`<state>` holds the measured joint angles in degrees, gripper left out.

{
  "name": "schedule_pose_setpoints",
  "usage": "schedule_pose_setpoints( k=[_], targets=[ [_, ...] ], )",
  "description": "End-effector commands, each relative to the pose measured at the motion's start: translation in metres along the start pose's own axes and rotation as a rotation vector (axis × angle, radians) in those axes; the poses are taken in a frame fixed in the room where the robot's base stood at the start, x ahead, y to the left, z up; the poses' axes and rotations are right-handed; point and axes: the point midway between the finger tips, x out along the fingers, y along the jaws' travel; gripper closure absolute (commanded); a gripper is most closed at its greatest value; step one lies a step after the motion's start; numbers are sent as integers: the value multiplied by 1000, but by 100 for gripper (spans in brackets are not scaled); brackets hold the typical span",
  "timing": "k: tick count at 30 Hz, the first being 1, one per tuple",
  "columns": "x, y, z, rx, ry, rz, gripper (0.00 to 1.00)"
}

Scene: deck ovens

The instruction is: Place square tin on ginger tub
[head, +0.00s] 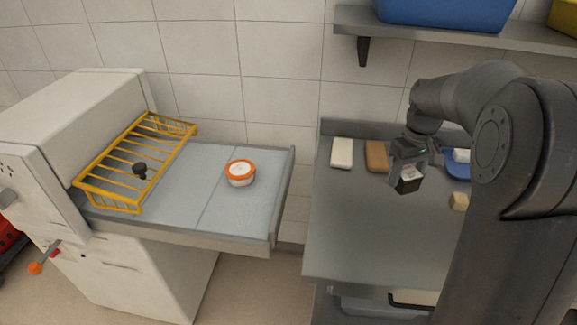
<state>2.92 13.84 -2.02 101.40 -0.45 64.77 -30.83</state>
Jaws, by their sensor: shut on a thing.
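My gripper (407,174) hangs over the right-hand metal counter, pointing down. It is shut on a small dark square tin (408,186) with a pale top, held between the fingers. A gap to the counter is hard to judge. The ginger tub (240,174), round and white with an orange rim, stands upright on the grey surface at the left, well apart from my gripper. Nothing lies on its lid.
A yellow wire rack (137,165) with a dark knob stands left of the tub. White and brown blocks (341,153) (377,156) and a blue item (457,168) lie on the right counter (345,235). A gap separates the two surfaces. A shelf (450,32) hangs above.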

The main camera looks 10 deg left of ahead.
Motion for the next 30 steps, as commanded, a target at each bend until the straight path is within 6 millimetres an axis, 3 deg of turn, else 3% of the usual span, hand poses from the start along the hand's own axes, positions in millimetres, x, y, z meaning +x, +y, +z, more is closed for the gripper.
schedule_pose_setpoints(
  k=[1,3,12,18,24,30],
  targets=[
    [-3,-17,-27,-101,0,1,74],
    [-8,-40,-58,-233,1,2,74],
    [-24,-160,-164,-764,7,1,74],
    [-30,-226,-199,-1007,13,-4,74],
    [-30,-258,-212,-1109,15,-7,74],
    [-10,-292,-227,-1121,13,-9,74]
  ],
)
